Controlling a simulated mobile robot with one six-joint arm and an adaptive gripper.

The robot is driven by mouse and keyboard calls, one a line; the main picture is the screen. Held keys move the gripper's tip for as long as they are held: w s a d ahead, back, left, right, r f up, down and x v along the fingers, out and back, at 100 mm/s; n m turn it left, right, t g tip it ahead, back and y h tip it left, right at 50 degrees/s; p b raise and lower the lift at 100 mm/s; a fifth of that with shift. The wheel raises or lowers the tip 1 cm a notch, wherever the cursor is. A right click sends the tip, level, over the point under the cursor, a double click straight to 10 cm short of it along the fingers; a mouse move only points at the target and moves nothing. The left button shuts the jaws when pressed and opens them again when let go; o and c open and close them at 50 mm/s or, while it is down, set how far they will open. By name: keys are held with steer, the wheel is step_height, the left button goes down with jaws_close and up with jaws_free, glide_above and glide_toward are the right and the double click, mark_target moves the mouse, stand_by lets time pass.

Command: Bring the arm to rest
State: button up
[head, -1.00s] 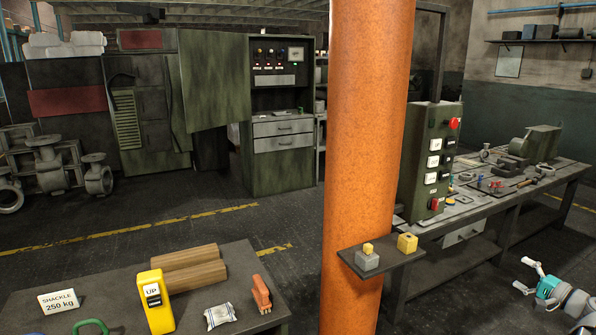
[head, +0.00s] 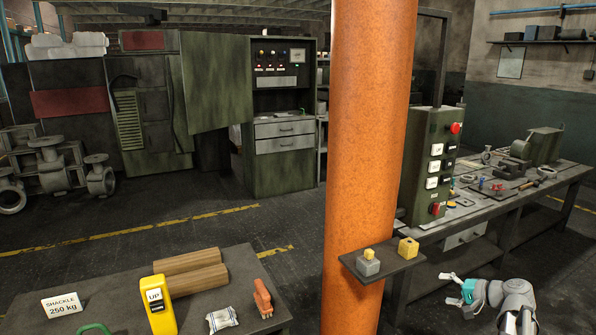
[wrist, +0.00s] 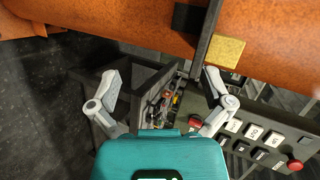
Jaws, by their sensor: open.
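My gripper (head: 452,289) is open in the head view, in the lower right, to the right of the orange column (head: 368,130) and in front of the workbench. Its jaws hold nothing. In the wrist view my gripper (wrist: 160,85) shows two spread grey fingers and a teal body. Between and beyond the fingers are the bench and the control box, with the orange column across the top.
A small shelf (head: 385,262) on the column holds a grey block with a yellow piece on it and a yellow cube. A control box (head: 432,165) stands by the workbench (head: 515,195). A front table (head: 110,300) holds cylinders and a yellow pendant. Open floor lies behind it.

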steer(key=s+a+f+n+g+h+p, duration=0.1)
steer(key=a+f+n+g, duration=0.15)
steer(key=a, duration=0.55)
steer(key=s+a+f+n+g+h+p, duration=0.15)
steer(key=a+g, duration=0.25)
steer(key=a, duration=0.5)
steer(key=s+a+f+n+g+h+p, duration=0.2)
steer(key=s+a+n+h, duration=0.3)
steer(key=s+a, duration=0.4)
steer(key=shift+a+g+h, duration=0.45)
steer(key=shift+a+g, duration=0.4)
steer(key=shift+a, duration=0.6)
steer(key=shift+f, duration=0.1)
